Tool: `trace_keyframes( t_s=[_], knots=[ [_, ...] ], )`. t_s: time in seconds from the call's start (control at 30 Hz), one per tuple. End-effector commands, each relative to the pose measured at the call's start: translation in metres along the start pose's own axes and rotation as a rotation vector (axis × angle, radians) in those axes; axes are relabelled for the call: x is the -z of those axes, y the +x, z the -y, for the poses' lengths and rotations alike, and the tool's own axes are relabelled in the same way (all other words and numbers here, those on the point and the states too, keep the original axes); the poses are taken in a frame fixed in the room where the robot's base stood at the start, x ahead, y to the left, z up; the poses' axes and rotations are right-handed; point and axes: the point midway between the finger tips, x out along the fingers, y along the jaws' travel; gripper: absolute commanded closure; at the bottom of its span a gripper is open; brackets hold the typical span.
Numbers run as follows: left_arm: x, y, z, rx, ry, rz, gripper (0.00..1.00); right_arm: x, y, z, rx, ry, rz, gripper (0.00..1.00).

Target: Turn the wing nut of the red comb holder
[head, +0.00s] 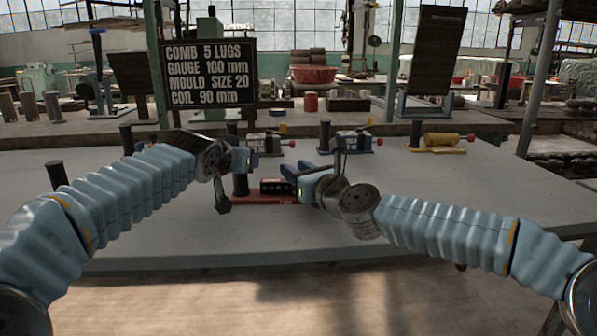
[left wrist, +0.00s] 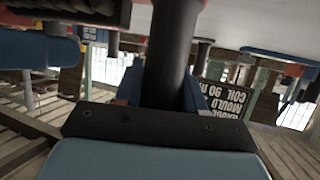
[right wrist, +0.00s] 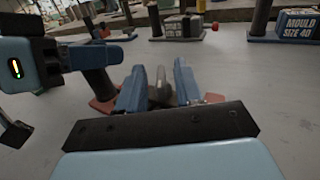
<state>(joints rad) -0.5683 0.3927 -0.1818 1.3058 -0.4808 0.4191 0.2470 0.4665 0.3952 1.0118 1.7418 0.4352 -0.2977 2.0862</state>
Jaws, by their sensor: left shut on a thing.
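The red comb holder (head: 258,199) lies on the grey table, with a dark ribbed comb block on it. Its dark upright post (head: 240,186) stands at the left end. My left gripper (head: 240,163) is shut on this post; in the left wrist view the post (left wrist: 172,50) runs between the fingers. My right gripper (head: 291,174) is at the holder's right end. In the right wrist view its fingers (right wrist: 159,88) stand apart, with a small grey piece (right wrist: 161,92) between them, seemingly the wing nut. Whether they touch it I cannot tell.
A black sign (head: 209,74) reads comb 5 lugs, gauge 100 mm, mould size 20, coil 90 mm. The table front is clear.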

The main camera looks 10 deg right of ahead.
Motion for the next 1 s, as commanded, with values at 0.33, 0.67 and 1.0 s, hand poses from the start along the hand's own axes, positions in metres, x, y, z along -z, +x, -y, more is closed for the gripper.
trace_keyframes(
  t_s=[0.33,0.67,1.0],
  knots=[
    [-0.006,0.003,-0.001,0.000,0.001,0.013,1.00,0.001,-0.031,0.003,0.006,-0.001,-0.001,0.65],
    [-0.006,0.003,-0.001,0.000,0.001,0.014,1.00,0.001,-0.071,0.003,0.006,-0.002,-0.001,0.65],
    [-0.006,0.003,-0.001,0.000,0.001,0.014,1.00,0.002,-0.102,0.002,0.004,0.002,-0.002,0.65]
  ],
)
